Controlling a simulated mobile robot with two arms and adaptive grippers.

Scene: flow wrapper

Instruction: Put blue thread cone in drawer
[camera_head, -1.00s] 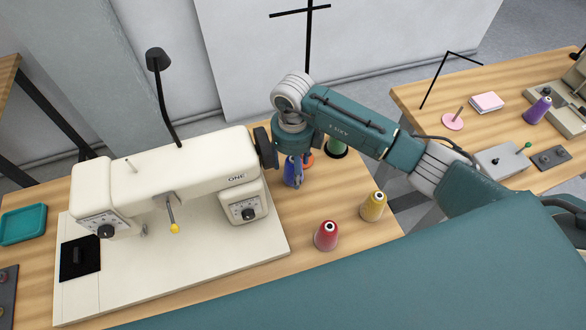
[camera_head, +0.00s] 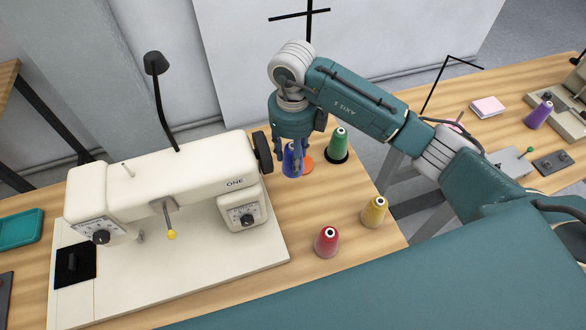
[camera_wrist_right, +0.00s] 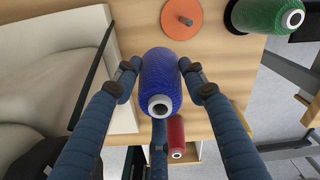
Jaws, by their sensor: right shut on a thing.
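The blue thread cone (camera_head: 293,159) is between the fingers of my right gripper (camera_head: 291,150), just right of the sewing machine's handwheel. In the right wrist view, the gripper (camera_wrist_right: 160,72) is shut on the blue cone (camera_wrist_right: 160,82), with one finger on each side. The cone's narrow white end faces the camera. An orange spool disc (camera_wrist_right: 181,19) with a short peg shows bare beside it. My left gripper is not in view. I cannot make out the drawer clearly in either view.
The cream sewing machine (camera_head: 150,188) stands close left of the gripper. A green cone (camera_head: 338,145) stands to the right; yellow (camera_head: 374,211) and red (camera_head: 327,241) cones stand nearer the front. The wooden tabletop (camera_head: 310,205) between them is clear.

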